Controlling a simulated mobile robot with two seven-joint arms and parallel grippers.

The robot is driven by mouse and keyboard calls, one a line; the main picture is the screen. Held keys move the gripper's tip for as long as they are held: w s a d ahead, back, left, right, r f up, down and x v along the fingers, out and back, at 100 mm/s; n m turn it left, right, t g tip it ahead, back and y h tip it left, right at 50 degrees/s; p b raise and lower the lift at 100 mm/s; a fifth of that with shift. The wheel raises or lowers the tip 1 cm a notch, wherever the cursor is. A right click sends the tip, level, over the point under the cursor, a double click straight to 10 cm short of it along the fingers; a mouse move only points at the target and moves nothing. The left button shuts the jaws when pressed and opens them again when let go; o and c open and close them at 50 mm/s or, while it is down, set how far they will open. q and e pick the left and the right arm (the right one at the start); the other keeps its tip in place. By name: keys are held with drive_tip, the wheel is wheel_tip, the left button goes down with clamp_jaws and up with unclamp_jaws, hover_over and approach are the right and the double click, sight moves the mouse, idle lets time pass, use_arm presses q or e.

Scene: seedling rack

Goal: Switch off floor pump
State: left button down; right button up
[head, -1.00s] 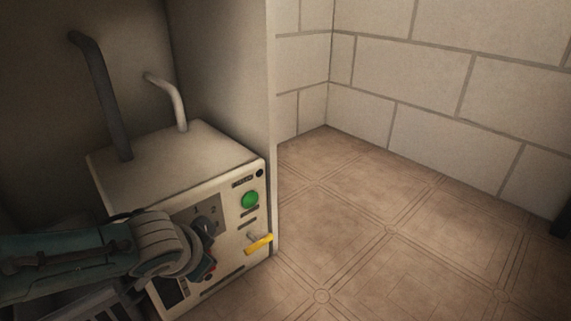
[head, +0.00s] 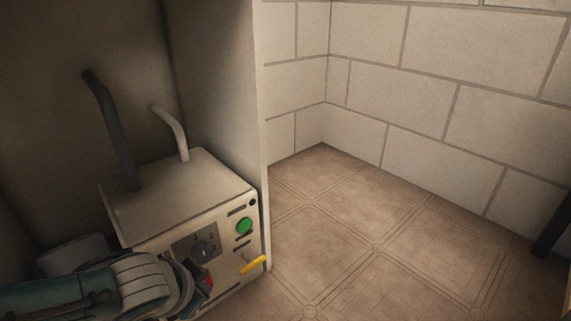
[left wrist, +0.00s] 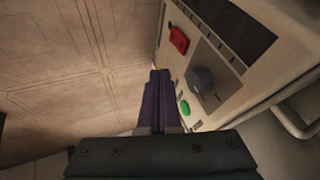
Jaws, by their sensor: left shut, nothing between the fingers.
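The floor pump (head: 180,200) is a beige box in a recess at the lower left of the head view. Its front panel has a green button (head: 244,225), a dark dial (head: 203,252), a yellow lever (head: 252,265) and a red switch (head: 208,282) partly hidden by my left arm. In the left wrist view the red switch (left wrist: 179,40), dial (left wrist: 200,80) and green button (left wrist: 184,108) show right of my left gripper (left wrist: 160,72). That gripper is shut and empty, beside the panel; contact cannot be told. A trace of yellow shows at its tips. My right gripper is out of view.
A dark pipe (head: 108,125) and a pale pipe (head: 171,130) rise from the pump top. A partition edge (head: 264,130) stands right of the pump. The tiled floor (head: 370,245) to the right is clear, with a dark post (head: 553,225) at the far right.

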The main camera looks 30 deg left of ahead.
use_arm(q)
drive_tip(key=p+v, duration=0.2)
drive_tip(key=v, duration=0.1)
drive_tip(key=shift+a+r, duration=0.15)
drive_tip(key=shift+r, duration=0.15)
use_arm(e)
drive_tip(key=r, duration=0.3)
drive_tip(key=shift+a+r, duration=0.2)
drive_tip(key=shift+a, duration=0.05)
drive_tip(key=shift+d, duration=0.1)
use_arm(q)
drive_tip(key=s+d+r+g+h+p, duration=0.1)
drive_tip(key=s+d+r+p, duration=0.35)
drive_tip(key=r+p, duration=1.9)
drive_tip(key=s+d+r+g+h+p, duration=0.1)
drive_tip(key=s+d+r+p, duration=0.35)
drive_tip(key=r+p, duration=1.9)
drive_tip(key=s+d+r+g+h+p, duration=0.15)
drive_tip(key=s+r+p, duration=0.55)
drive_tip(key=r+p, duration=1.7)
wheel_tip(320, 180, up, 44)
drive_tip(key=p, duration=2.7)
drive_tip(key=shift+w+n+t+y, duration=0.25)
drive_tip(key=shift+n+t+y, duration=0.1)
drive_tip(key=shift+n, duration=0.05)
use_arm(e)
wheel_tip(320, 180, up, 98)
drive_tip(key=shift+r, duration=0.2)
use_arm(q)
drive_tip(key=shift+d+r, duration=0.1)
